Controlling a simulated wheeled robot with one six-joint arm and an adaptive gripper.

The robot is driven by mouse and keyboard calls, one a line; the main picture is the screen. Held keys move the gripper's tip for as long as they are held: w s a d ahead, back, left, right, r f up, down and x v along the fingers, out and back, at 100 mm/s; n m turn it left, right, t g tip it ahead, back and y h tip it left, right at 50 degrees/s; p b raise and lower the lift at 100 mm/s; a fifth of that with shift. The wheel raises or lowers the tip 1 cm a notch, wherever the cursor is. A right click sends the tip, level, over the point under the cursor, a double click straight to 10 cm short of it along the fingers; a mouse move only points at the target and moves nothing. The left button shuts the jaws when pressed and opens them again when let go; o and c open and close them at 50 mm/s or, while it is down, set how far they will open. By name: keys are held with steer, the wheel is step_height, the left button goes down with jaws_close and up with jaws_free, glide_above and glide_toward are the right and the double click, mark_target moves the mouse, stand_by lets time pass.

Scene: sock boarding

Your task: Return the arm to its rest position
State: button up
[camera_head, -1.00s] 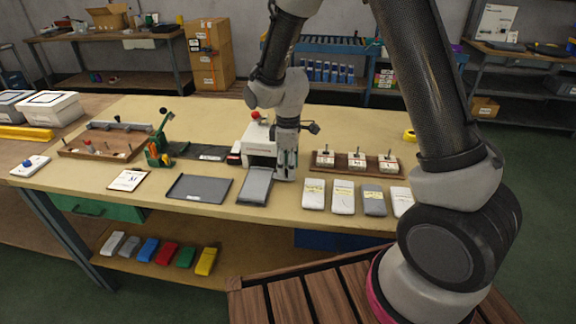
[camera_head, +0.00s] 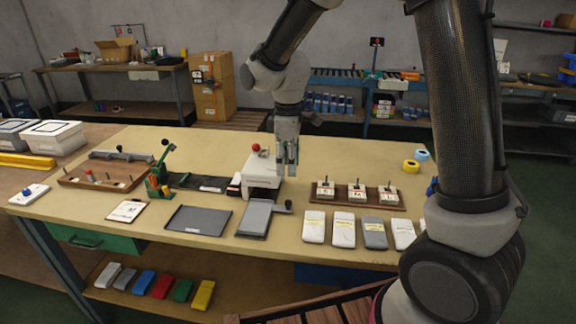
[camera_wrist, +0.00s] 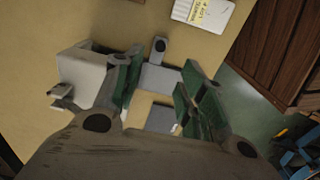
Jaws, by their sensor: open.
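My gripper (camera_head: 287,158) hangs from my arm above the back right of the white press-like box (camera_head: 262,177) with a red knob. It points down with its fingers apart and holds nothing. In the wrist view my gripper (camera_wrist: 160,95) shows two green-padded fingers spread apart. Between and beyond them lie parts of the table and a grey plate with a handle (camera_wrist: 160,78). The white box (camera_wrist: 85,75) is at the left there.
On the table (camera_head: 330,255) are a dark tray (camera_head: 199,220), a grey tray with a handle (camera_head: 256,218), several wrapped packs (camera_head: 343,229) and a wooden rack (camera_head: 395,205) of white blocks. A green lever tool (camera_head: 158,181) stands left. The back right tabletop is mostly clear.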

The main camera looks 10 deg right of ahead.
steer(key=s+d+r+m+t, duration=0.2)
steer(key=s+d+r+m, duration=0.4)
steer(key=s+d, duration=0.4)
steer(key=s+d+r+m+t, duration=0.2)
steer(key=s+d+r+m, duration=0.5)
steer(key=s+d, duration=0.3)
steer(key=s+r, duration=0.1)
steer(key=s, duration=0.2)
steer(key=shift+r+m, duration=0.3)
